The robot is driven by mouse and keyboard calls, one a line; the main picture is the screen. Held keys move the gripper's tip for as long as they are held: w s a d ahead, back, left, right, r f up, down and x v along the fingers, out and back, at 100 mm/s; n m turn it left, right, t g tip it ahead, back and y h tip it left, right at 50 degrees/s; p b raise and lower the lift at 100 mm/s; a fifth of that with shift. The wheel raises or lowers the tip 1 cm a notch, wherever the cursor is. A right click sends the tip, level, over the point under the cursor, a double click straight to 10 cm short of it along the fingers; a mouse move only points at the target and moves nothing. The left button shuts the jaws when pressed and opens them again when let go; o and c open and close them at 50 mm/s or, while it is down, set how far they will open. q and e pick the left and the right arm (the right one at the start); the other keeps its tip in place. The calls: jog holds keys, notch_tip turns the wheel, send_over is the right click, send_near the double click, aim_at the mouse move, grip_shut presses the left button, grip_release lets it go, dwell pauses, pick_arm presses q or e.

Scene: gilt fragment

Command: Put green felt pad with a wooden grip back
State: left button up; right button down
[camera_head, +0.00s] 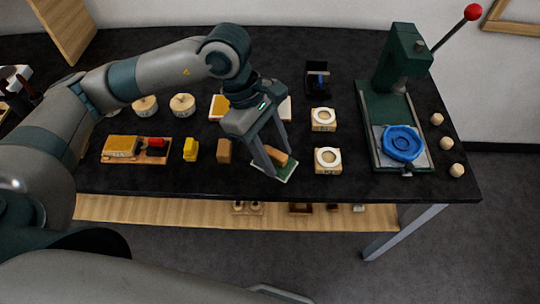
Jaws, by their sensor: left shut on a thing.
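The green felt pad with a wooden grip (287,171) is near the front edge of the black table, right of centre. Its brown wooden grip (279,156) is between the fingers of my left gripper (280,165), which is shut on it from above. A pale rim shows around the green; I cannot tell if it is part of the pad or a place under it, nor whether the pad touches the table. The fingers hide part of it. My right gripper is not in view.
To the left are a brown block (224,151), a yellow block (190,149) and a wooden tray (108,157). To the right are wooden blocks with white rings (328,160) and a green lever press (402,70) with a blue disc (402,143). The table's front edge is close.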

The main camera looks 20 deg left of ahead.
aim_at(287, 170)
pick_arm(q)
jog(key=n, duration=0.1)
jog(key=d+n+t, duration=0.1)
jog(key=s+d+n, duration=0.1)
jog(key=shift+d+r+n, duration=0.15)
jog(key=shift+r+n, duration=0.15)
jog(key=shift+n, duration=0.1)
jog(key=shift+s+d+r+n+t, duration=0.2)
jog(key=shift+d+n+t, duration=0.25)
jog(key=shift+n, duration=0.25)
jog(key=shift+s+n+t+b, duration=0.1)
jog(key=shift+n+t+b, duration=0.2)
jog(key=shift+n, duration=0.1)
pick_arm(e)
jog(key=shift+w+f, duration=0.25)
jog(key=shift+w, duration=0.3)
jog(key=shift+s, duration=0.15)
